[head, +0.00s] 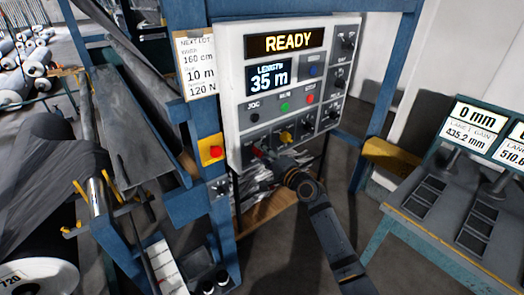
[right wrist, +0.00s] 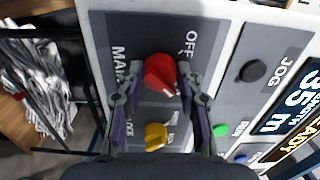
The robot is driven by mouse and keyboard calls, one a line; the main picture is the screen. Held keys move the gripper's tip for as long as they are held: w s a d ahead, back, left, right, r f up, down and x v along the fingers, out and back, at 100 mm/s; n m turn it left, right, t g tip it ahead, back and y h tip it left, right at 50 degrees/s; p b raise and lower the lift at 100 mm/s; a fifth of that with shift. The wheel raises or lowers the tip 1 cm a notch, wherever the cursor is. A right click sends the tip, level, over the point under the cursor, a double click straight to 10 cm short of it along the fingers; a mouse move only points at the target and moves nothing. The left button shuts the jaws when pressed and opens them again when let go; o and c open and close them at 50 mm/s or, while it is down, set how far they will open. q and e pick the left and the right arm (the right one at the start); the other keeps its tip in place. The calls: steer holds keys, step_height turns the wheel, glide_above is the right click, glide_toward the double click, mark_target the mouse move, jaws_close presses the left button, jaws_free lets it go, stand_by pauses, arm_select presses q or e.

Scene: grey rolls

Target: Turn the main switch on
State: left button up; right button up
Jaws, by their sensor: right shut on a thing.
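The main switch is a red rotary knob (right wrist: 160,74) on a grey plate, with "MAIN" lettered to its left and "OFF" to its upper right in the right wrist view. In the head view the red knob (head: 257,152) shows at the lower left of the white control panel (head: 236,95), partly hidden by my gripper. My right gripper (right wrist: 157,88) has its two fingers on either side of the red knob, shut on it. In the head view the right gripper (head: 270,160) reaches the panel from below. I cannot tell which position the knob points to. My left gripper is not in view.
A yellow knob (head: 286,137) sits right beside the red one. Green (head: 284,107), red and black buttons are above it. The display (head: 284,42) reads READY; another (head: 268,79) reads 35 m. A red button on a yellow box (head: 210,150) is on the blue post.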

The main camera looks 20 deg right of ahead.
steer(key=shift+m, duration=0.3)
stand_by(0.4)
steer(key=o, duration=1.2)
steer(key=v, duration=1.2)
